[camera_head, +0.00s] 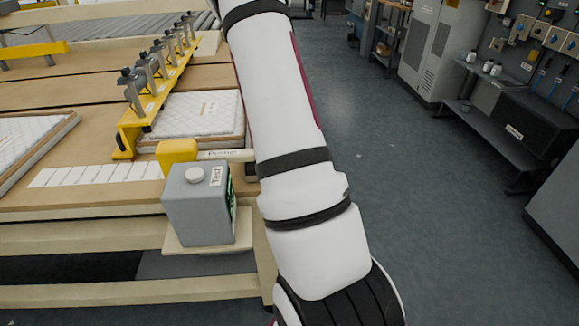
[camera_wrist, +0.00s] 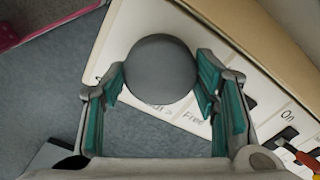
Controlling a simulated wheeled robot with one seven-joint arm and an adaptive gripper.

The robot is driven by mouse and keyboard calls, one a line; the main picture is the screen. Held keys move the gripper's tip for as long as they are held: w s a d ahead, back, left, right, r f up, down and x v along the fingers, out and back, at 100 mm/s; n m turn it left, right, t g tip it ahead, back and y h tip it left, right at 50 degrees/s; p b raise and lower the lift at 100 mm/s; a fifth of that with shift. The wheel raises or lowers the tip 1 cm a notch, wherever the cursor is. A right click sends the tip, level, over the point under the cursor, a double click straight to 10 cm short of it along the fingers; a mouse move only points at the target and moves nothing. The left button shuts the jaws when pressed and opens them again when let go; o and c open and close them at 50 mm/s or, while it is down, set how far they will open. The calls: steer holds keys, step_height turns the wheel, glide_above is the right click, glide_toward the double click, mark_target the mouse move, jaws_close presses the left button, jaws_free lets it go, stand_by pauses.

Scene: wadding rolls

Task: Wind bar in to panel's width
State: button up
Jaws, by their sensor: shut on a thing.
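A yellow bar (camera_head: 155,95) with several dark roller clamps on it runs across the table. A white quilted panel (camera_head: 203,113) lies in a tray just right of the bar. In the wrist view my gripper (camera_wrist: 161,76) is shut on a round grey knob (camera_wrist: 158,58), with its green-padded fingers on opposite sides. In the head view my arm hides the gripper and knob.
A grey box (camera_head: 197,210) with a round cap sits on a ledge at the table's front edge. A row of white marks (camera_head: 95,174) lies along the tabletop. Another quilted panel (camera_head: 28,138) lies at left. Open floor (camera_head: 420,200) is at right, before shelves and cabinets.

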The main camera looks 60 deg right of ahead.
stand_by(0.3)
steer(key=o, duration=1.2)
step_height(320, 180, up, 12)
steer(key=shift+f, duration=0.1)
stand_by(0.8)
